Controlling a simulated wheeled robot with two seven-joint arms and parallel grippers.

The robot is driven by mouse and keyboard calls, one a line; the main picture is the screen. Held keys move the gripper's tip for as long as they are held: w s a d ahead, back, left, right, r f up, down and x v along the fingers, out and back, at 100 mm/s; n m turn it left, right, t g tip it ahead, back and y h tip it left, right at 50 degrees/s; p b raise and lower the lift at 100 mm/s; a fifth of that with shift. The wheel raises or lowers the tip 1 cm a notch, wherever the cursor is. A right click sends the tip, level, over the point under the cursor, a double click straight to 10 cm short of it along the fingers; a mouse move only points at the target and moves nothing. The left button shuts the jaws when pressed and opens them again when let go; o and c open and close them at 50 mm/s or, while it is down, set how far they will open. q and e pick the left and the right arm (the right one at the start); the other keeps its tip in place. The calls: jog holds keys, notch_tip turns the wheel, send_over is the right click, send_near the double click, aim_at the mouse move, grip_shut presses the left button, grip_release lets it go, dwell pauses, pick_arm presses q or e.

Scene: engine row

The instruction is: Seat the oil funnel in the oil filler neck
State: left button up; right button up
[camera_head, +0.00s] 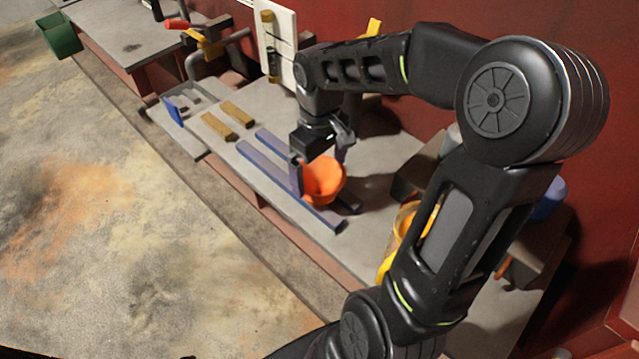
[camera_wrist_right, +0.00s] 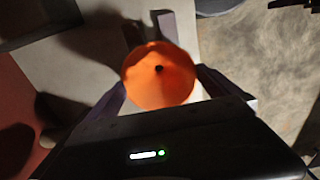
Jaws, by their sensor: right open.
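The orange oil funnel (camera_head: 324,181) is at the front of the grey bench, beside the end of a blue-grey bar. In the right wrist view the funnel (camera_wrist_right: 160,85) shows its round mouth with a small dark hole in the middle. My right gripper (camera_head: 320,162) is over the funnel, fingers pointing down. Its two fingers lie on either side of the funnel, and the jaws are open; I cannot tell whether they touch it. I cannot make out the oil filler neck in either view. My left gripper is not in view.
Blue-grey bars (camera_head: 263,163) and yellow bars (camera_head: 237,114) lie on the bench left of the funnel. A yellow-orange container (camera_head: 386,264) stands to the right, partly behind my arm. A red wall (camera_head: 394,18) closes off the back. The floor (camera_head: 110,210) at left is clear.

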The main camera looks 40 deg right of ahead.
aim_at(321, 190)
jog(key=shift+f, duration=0.2)
notch_tip(321, 190, down, 5)
jog(key=shift+d+f+p, duration=0.1)
jog(key=shift+p, duration=0.2)
jog(key=shift+c, duration=0.2)
dwell(0.5)
jog(key=c, duration=1.1)
